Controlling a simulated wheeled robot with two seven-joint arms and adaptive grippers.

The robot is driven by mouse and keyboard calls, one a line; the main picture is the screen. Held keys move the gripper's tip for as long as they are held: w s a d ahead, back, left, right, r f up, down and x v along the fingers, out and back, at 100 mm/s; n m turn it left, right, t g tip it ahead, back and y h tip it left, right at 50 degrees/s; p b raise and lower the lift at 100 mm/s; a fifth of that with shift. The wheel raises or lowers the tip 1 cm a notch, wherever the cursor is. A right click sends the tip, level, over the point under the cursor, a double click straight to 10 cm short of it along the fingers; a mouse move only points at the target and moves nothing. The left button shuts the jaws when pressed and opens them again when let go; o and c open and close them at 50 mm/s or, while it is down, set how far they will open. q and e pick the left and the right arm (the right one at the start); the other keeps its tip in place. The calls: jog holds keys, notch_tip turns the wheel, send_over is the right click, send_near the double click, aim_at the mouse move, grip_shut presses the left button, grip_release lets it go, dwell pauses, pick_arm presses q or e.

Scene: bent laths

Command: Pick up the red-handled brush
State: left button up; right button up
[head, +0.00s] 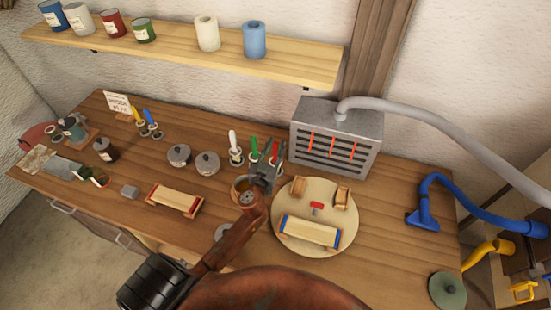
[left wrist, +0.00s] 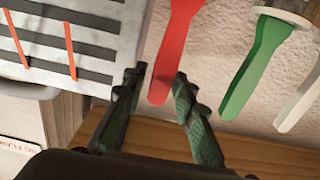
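The red-handled brush (left wrist: 175,45) shows in the left wrist view as a flat red handle, its lower end between my fingertips. The rest of it is out of that frame, and in the head view my gripper largely covers it. My left gripper (head: 269,157) is in front of the brush row, left of the grey heater. It also shows in the left wrist view (left wrist: 158,85), fingers apart on either side of the red handle, with no clear contact. A green-handled brush (left wrist: 255,65) and a white-handled one (left wrist: 299,100) stand beside it. My right gripper is not in view.
The grey slotted heater (head: 336,138) with its hose stands close to the right of my gripper. A round board (head: 283,248) with small wooden pieces lies in front of it. Two lidded pots (head: 207,163) stand to the left. Bare tabletop (head: 390,225) lies at right.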

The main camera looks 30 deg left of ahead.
pick_arm(q)
grip_shut()
jog(key=shift+r, duration=0.1)
